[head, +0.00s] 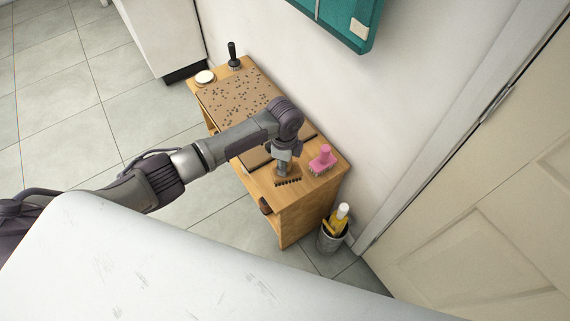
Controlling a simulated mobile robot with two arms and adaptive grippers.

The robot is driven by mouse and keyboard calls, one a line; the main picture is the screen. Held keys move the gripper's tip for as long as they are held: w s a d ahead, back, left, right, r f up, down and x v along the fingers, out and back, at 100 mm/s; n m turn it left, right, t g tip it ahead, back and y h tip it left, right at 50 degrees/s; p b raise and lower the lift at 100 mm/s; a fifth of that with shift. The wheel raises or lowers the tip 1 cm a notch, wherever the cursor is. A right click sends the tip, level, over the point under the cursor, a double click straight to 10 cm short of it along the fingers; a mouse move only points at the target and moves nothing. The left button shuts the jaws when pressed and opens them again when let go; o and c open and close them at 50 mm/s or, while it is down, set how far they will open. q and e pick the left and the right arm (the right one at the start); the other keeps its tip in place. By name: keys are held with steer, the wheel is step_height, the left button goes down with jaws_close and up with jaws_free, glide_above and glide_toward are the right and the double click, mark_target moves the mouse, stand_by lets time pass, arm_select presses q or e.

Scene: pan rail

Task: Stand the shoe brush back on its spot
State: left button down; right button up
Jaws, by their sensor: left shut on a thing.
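My left gripper (283,170) comes in from the left and points down over the near right part of a small wooden cabinet (300,203). It is shut on what looks like the shoe brush (288,182), of which a row of dark bristles shows just below the fingers. The brush's body blends with the wood and is partly hidden by the gripper. I cannot tell whether the bristles touch the cabinet top. My right gripper is not in view.
A pink brush (322,160) stands close right of the gripper. A speckled mat (238,98), a white round tin (205,77) and a black-handled brush (234,62) are farther back. A bin (332,238) with yellow items stands by the cabinet. The wall is close behind.

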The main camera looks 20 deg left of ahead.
mark_target(285, 178)
arm_select(q)
steer(key=shift+w+a, duration=0.1)
steer(key=shift+r+p, duration=0.15)
steer(key=shift+p, duration=0.3)
step_height(285, 178, down, 5)
steer(key=b, duration=0.3)
steer(key=shift+f+b, duration=0.6)
steer(key=shift+f, duration=0.05)
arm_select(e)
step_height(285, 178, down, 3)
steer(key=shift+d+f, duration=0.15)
arm_select(q)
steer(key=shift+p, duration=0.35)
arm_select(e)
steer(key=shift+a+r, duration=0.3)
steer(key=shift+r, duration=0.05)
arm_select(q)
steer(key=shift+f+b, duration=0.65)
steer(key=shift+f, duration=0.35)
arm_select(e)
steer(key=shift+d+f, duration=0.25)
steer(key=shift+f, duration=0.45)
